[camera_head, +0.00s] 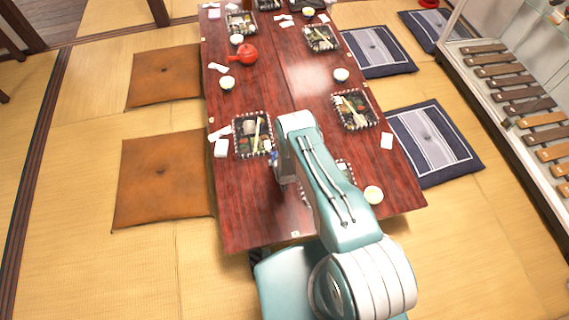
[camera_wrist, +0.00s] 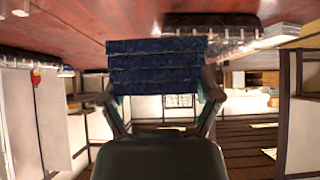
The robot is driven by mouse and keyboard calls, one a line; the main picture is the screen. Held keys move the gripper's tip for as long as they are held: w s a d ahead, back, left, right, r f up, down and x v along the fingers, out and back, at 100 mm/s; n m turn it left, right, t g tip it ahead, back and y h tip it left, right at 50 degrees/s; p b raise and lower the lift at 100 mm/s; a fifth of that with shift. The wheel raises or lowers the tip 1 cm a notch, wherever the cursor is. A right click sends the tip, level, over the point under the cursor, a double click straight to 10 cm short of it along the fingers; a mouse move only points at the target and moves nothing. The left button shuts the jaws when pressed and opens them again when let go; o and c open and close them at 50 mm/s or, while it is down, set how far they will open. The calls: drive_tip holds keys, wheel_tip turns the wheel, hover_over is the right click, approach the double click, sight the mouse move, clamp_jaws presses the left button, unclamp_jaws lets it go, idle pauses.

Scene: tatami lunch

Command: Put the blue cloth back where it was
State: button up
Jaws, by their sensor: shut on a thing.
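A folded dark blue cloth (camera_wrist: 157,62) with stacked layers fills the upper middle of the wrist view. My gripper (camera_wrist: 157,97) is shut on it, with one finger at each side. The red-brown wooden table (camera_wrist: 85,22) shows at the top of the wrist view, close to the cloth; I cannot tell whether they touch. In the head view my arm reaches over the near part of the table (camera_head: 245,220) and hides most of my gripper. A small blue patch beside the arm's end may be the cloth or part of my gripper.
Meal trays (camera_head: 243,152) stand along both sides of the table, one partly behind my arm. A cup (camera_head: 373,195) stands near the right edge, a red teapot (camera_head: 243,54) farther back. White napkins (camera_head: 221,148) lie at the left edge. The near left tabletop is clear.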

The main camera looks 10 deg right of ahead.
drive_tip(key=d+f, duration=0.1)
drive_tip(key=w+d+f, duration=0.1)
drive_tip(key=f, duration=0.1)
drive_tip(key=w+d+f, duration=0.1)
drive_tip(key=shift+w+f, duration=0.15)
drive_tip(key=shift+f, duration=0.2)
drive_tip(key=shift+d+f, duration=0.1)
drive_tip(key=shift+f, duration=1.5)
drive_tip(key=o, duration=0.9)
drive_tip(key=shift+f, duration=0.1)
drive_tip(key=shift+c, duration=0.2)
